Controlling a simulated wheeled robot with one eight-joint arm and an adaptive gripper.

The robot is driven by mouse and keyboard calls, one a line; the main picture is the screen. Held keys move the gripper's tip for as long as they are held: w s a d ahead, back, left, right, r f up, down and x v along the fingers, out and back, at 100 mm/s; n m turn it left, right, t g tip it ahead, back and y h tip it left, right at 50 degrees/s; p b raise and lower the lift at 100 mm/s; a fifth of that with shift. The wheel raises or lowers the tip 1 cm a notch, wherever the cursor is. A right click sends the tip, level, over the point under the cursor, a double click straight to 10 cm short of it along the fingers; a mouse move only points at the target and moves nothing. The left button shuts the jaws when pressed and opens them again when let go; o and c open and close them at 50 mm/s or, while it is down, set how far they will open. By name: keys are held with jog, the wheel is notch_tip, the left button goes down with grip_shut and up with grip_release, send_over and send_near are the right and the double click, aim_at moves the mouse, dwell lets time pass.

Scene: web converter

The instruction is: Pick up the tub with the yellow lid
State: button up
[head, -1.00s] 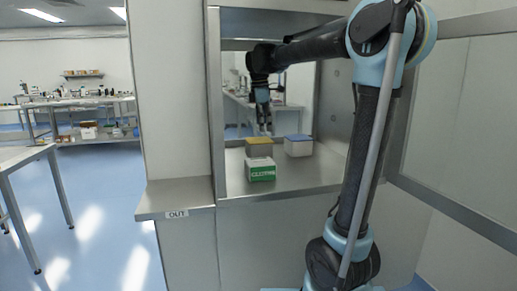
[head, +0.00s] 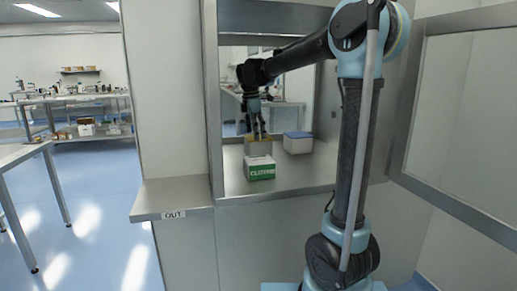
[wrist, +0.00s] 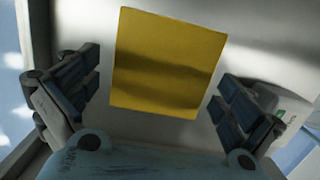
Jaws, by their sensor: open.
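The tub with the yellow lid (head: 257,148) stands on the metal shelf of the hatch, behind a white and green box. Its square yellow lid (wrist: 168,62) fills the middle of the wrist view, slightly turned. My gripper (head: 258,137) points down over this tub, its fingertips near lid height in the head view. In the wrist view my gripper (wrist: 157,92) is open, with one finger at each side of the lid and a gap on both sides. I cannot tell how far down the fingers reach beside the tub.
The white and green box (head: 260,168) stands close in front of the tub. A white tub with a blue lid (head: 298,144) stands to its right. The metal shelf (head: 310,178) is bare at the front right. Hatch walls and an open door (head: 458,125) flank my arm.

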aim_at(258, 144)
jog(key=shift+d+f, duration=0.2)
jog(key=shift+f, duration=1)
jog(key=shift+d+f, duration=0.2)
jog(key=shift+f, duration=0.95)
jog(key=shift+c, duration=0.2)
jog(key=c, duration=0.9)
